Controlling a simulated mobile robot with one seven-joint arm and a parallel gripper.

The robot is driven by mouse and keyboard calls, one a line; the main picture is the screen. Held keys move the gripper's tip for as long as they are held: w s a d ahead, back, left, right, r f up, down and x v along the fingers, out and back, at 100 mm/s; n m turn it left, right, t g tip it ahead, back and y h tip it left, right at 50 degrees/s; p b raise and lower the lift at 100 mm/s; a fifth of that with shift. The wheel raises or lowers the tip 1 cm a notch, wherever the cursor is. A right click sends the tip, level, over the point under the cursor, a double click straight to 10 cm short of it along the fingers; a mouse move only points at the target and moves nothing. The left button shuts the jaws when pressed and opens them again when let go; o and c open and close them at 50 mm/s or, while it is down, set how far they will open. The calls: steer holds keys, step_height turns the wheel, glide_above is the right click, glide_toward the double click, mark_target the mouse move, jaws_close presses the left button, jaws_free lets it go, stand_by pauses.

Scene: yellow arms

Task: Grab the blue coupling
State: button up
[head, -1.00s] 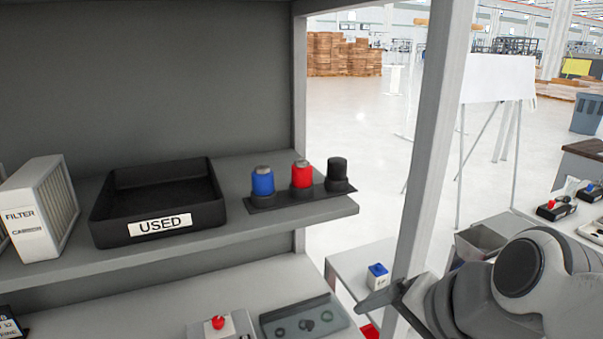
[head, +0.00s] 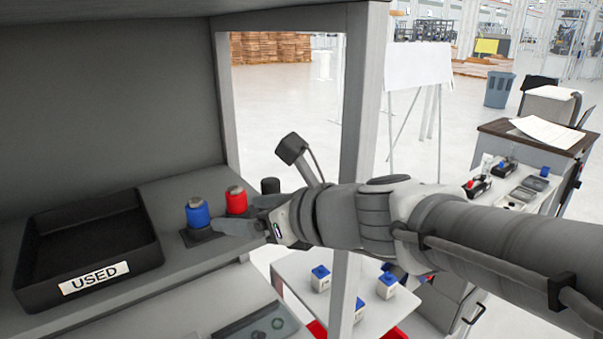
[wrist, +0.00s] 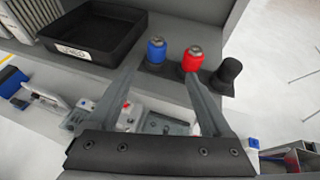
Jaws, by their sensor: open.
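The blue coupling (head: 197,213) stands upright on a dark holder plate on the grey shelf, left of the red coupling (head: 236,200) and the black one (head: 270,187). In the wrist view the blue coupling (wrist: 156,50) lies between the lines of the two fingers, nearer the left finger, and the red coupling (wrist: 193,58) is by the right fingertip. My gripper (wrist: 162,75) is open and empty. In the head view my gripper (head: 232,214) reaches in from the right, with a finger close to the blue coupling; I cannot tell if it touches.
A black tray marked USED (head: 88,248) sits left of the couplings. A grey upright post (head: 358,150) stands beside my arm. A lower shelf below holds other parts. White blocks with blue tops (head: 320,279) stand on a low white table.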

mark_target(203, 212)
steer(key=b+x, duration=0.1)
steer(key=x, duration=0.8)
steer(key=shift+f, duration=0.1)
steer(key=shift+s+a+b+x, duration=0.15)
steer(key=shift+b+x, duration=0.15)
steer(key=shift+x, duration=1)
steer(key=shift+s+a+b+x, duration=0.1)
steer(key=shift+b+x, duration=0.2)
steer(key=shift+x, duration=1)
jaws_close()
